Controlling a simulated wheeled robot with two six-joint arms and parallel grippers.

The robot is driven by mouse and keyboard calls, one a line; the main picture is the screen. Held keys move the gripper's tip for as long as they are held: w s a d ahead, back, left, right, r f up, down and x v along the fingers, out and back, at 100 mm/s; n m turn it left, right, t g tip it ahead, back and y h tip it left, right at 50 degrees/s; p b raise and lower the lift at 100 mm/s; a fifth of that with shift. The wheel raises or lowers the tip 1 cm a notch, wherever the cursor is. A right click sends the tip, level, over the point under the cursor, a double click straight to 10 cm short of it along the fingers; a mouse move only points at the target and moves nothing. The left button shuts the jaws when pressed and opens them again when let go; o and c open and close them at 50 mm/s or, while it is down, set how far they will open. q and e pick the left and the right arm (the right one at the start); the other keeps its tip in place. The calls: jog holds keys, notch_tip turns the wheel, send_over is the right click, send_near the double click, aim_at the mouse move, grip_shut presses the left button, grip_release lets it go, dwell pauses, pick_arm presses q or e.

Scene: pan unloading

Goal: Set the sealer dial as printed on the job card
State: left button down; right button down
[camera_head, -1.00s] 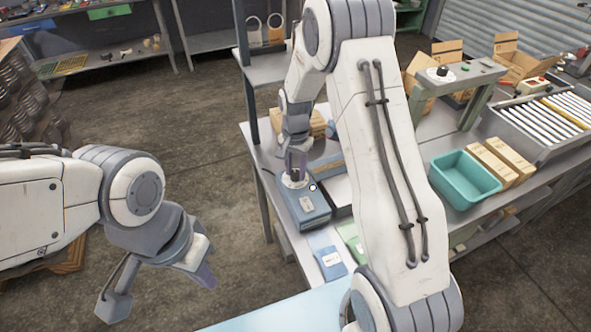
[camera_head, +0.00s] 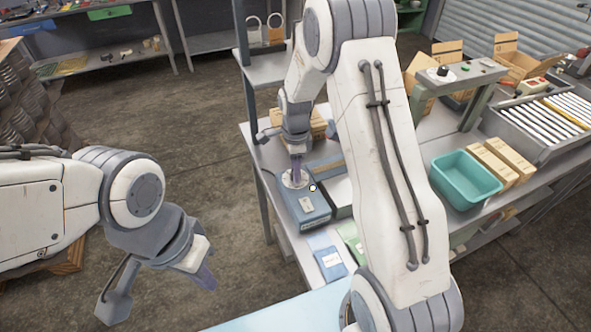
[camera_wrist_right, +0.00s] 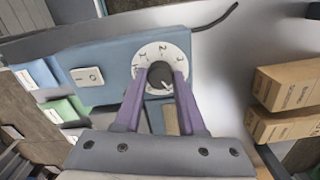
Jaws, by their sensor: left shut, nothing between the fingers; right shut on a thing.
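The blue sealer (camera_head: 308,211) sits on the workbench, with a white switch (camera_head: 306,204) on its top. In the right wrist view, its round white dial face (camera_wrist_right: 150,53) carries printed numbers, with 1, 2 and 3 legible around the upper part. My right gripper (camera_head: 296,180) points down at the dial; its purple fingers are shut on the black dial knob (camera_wrist_right: 160,75). A pale mark shows on the knob's lower side, but the exact setting is unclear. My left gripper (camera_head: 207,279) is shut and empty, away from the bench. I cannot make out a readable job card.
Blue (camera_head: 331,264) and green (camera_head: 352,240) packets lie before the sealer. A teal bin (camera_head: 466,180), cardboard boxes (camera_head: 500,163) and a roller conveyor (camera_head: 552,120) are to the right. My right arm hides part of the bench.

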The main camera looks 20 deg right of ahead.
jog(key=shift+r+m, duration=0.1)
jog(key=shift+m, duration=1.5)
jog(key=shift+w, duration=0.1)
jog(key=c, duration=0.5)
grip_release()
notch_tip(320, 180, up, 10)
jog(key=b, duration=0.2)
jog(key=shift+r, duration=0.2)
